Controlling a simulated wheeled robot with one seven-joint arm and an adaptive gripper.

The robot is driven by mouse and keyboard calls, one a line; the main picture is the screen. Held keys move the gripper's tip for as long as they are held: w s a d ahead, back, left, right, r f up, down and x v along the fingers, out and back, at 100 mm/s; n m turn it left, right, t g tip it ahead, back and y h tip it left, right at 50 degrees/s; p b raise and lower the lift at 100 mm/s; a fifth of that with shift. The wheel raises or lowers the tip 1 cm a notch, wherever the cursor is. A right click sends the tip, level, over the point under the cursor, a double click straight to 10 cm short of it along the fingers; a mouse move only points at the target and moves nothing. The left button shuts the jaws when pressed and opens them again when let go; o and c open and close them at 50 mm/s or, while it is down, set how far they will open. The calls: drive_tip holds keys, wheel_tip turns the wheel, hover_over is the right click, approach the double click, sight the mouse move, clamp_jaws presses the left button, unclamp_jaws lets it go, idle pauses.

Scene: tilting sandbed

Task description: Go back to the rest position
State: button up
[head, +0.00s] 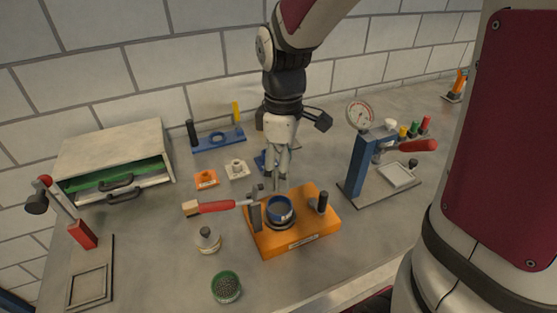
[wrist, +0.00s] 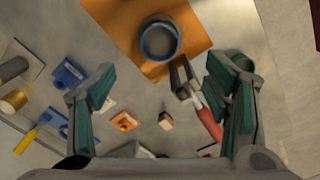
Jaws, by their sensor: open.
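My gripper (head: 281,178) hangs down over the bench, just behind the orange base block. In the wrist view my gripper (wrist: 162,100) has its two green-padded fingers wide apart with nothing between them. The orange block (head: 325,222) carries a blue ring (head: 280,204) in its middle and dark uprights on each side. The blue ring also shows in the wrist view (wrist: 158,40), ahead of the fingers. A red-handled tool (head: 216,206) lies at the left of the block; its red handle shows near the right finger in the wrist view (wrist: 207,122).
A blue press with a gauge (head: 358,148) stands to the right. A cabinet with a green-lined drawer (head: 115,160) is at the back left. Bare bench lies right of the block.

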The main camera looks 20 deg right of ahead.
drive_tip(key=shift+r, duration=0.1)
idle(0.3)
drive_tip(key=s+r+m+t, duration=0.5)
drive_tip(key=s+r+m, duration=0.5)
drive_tip(key=s+r, duration=0.2)
drive_tip(key=shift+s+a+r+m, duration=0.2)
drive_tip(key=shift+s+r+m, duration=0.1)
drive_tip(key=shift+s, duration=0.55)
